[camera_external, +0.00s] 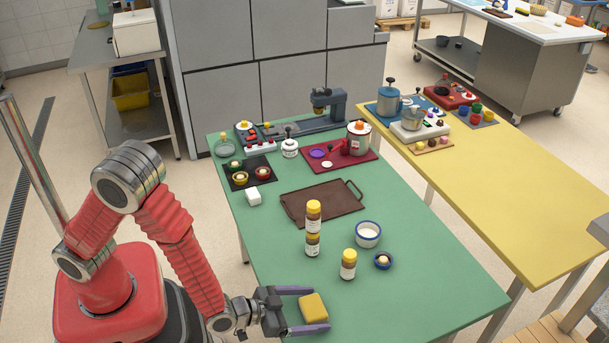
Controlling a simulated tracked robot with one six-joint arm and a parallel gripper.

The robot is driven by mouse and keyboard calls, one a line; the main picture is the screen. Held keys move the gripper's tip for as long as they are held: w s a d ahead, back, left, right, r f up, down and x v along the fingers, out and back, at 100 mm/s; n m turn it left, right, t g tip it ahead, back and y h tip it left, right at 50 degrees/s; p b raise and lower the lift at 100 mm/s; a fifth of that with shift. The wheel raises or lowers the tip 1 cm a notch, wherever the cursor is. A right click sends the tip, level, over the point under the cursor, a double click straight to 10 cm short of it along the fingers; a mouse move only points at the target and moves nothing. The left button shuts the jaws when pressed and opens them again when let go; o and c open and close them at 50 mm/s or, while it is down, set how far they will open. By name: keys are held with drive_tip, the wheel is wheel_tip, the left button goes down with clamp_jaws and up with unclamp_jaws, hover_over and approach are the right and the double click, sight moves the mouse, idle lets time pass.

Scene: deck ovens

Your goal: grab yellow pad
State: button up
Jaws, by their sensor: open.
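The yellow pad (313,308) is a small rounded block near the front left edge of the green table. My gripper (307,309) reaches in from the left at the table's front. Its two purple-tipped fingers are spread, one on the far side of the pad and one on the near side. The pad lies between the fingers, toward their tips. A small gap shows at the far finger. The near finger overlaps the pad's lower edge in the picture, so I cannot tell whether it touches.
A yellow-capped bottle (348,264) stands beyond the pad, with two stacked bottles (313,216) farther back. A brown tray (322,203) lies mid-table. The green table's (430,300) front right is clear.

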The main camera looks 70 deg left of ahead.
sight(310, 307)
idle(0.3)
drive_tip(key=c, duration=1.1)
drive_tip(key=shift+r, duration=5)
